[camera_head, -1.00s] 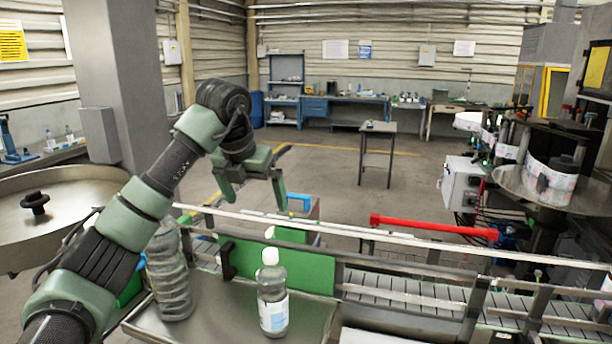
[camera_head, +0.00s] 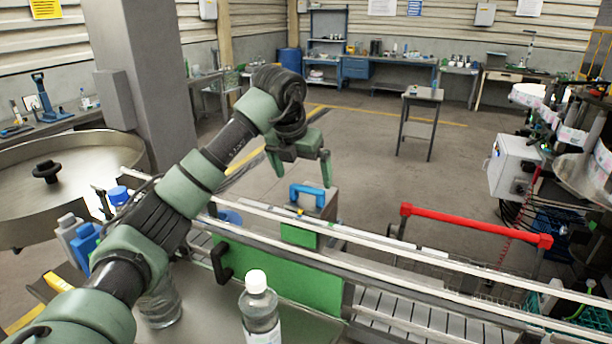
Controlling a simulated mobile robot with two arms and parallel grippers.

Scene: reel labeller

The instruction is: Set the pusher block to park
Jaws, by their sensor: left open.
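My left gripper (camera_head: 300,168) is open and empty, its two fingers pointing down over the conveyor. Just below it in the picture is a blue handle (camera_head: 307,190) on top of a grey box-like block (camera_head: 320,207) at the conveyor's far side. This looks like the pusher block, though no label is readable. A green block face (camera_head: 298,236) shows below it, partly behind the pale rail. I see a gap between the fingers and the handle; depth is hard to judge. My right gripper is not in view.
A pale guide rail (camera_head: 390,252) runs along the conveyor, with a green panel (camera_head: 290,278) in front. A white-capped bottle (camera_head: 260,310) stands nearest. A red bar (camera_head: 475,225) lies to the right. A round metal table (camera_head: 90,165) is at left.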

